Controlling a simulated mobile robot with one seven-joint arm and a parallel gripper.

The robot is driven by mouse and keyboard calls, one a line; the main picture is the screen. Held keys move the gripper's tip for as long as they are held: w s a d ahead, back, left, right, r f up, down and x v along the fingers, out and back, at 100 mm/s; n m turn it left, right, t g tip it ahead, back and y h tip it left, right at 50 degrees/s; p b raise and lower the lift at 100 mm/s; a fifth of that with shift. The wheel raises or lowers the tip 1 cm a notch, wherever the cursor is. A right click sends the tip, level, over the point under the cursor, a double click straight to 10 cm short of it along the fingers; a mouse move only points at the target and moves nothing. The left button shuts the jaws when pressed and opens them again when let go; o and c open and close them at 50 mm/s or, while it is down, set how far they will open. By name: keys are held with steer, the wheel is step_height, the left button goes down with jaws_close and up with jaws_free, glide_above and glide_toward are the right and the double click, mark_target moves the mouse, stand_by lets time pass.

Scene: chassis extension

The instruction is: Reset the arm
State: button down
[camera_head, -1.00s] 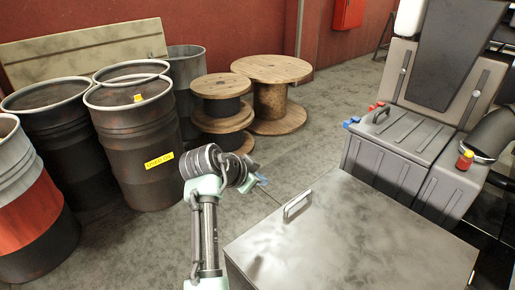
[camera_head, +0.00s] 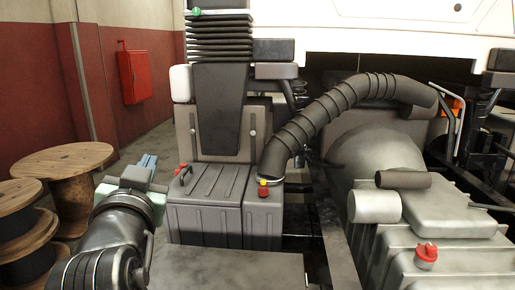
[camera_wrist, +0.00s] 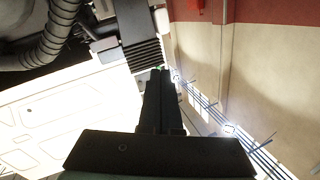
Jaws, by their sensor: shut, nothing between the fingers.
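My arm (camera_head: 100,245) rises at the lower left of the head view, with its wrist bent. My gripper (camera_head: 148,161) is at its far end, in front of the floor between the wooden spools and the grey ribbed box. In the wrist view my gripper (camera_wrist: 160,75) shows as dark fingers close together, with nothing held between them. It points at open space, apart from the surfaces behind it.
Wooden cable spools (camera_head: 62,162) stand left of the arm. The grey ribbed box (camera_head: 205,200) is to its right, with a metal cover (camera_head: 225,268) in front. A black corrugated hose (camera_head: 345,97) and engine (camera_head: 400,200) fill the right. A red wall cabinet (camera_head: 133,76) hangs behind.

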steer(key=s+d+r+t+h, duration=0.4)
steer(key=s+d+r+t, duration=0.5)
steer(key=s+d+r, duration=0.8)
steer(key=d+r, duration=0.2)
steer(key=d, duration=0.1)
steer(key=shift+s+r+n+t+h, duration=0.15)
steer(key=shift+r+n+t+h, duration=0.15)
steer(key=shift+h, duration=0.1)
